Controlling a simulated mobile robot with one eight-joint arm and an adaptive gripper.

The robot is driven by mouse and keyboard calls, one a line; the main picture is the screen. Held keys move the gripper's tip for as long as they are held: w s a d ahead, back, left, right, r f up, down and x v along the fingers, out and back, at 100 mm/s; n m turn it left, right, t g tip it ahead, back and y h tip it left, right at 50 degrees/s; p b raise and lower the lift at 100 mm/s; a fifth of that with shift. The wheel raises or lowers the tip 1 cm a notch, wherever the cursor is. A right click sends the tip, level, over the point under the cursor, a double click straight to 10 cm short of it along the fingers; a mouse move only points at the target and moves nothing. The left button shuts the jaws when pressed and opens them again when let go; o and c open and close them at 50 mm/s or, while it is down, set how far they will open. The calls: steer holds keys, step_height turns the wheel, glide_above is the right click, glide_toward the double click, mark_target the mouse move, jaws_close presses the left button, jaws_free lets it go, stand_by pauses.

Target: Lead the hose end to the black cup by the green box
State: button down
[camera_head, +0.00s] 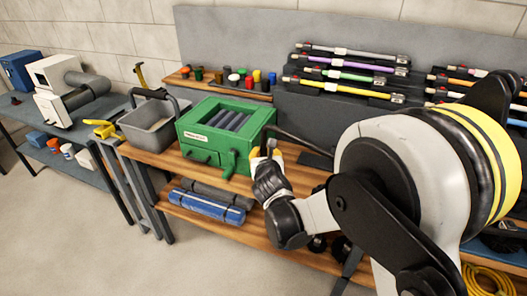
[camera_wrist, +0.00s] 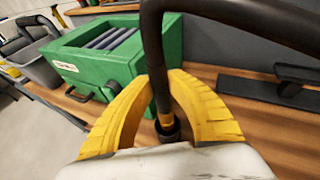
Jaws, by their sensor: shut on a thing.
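The green box (camera_head: 225,135) stands on the wooden bench, and it also shows in the wrist view (camera_wrist: 110,57). My gripper (camera_head: 266,150) is just right of the box, low over the bench. In the wrist view its yellow fingers (camera_wrist: 160,92) are shut on the dark hose (camera_wrist: 153,45), which comes down between them from above. The hose's lower part has a yellow-orange band (camera_wrist: 166,118). A black round rim (camera_wrist: 167,130) surrounds the spot below the band. I cannot tell whether it is the cup or part of the hose end. No separate black cup shows clearly.
A grey bin (camera_head: 157,122) stands left of the green box. Small coloured caps (camera_head: 236,76) stand on a shelf behind. In the wrist view a dark flat bracket (camera_wrist: 270,90) lies on the bench to the right.

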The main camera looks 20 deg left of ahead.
steer(key=shift+f+b, duration=1.25)
steer(key=shift+f, duration=0.45)
steer(key=c, duration=1.3)
jaws_free()
steer(key=shift+s, duration=0.1)
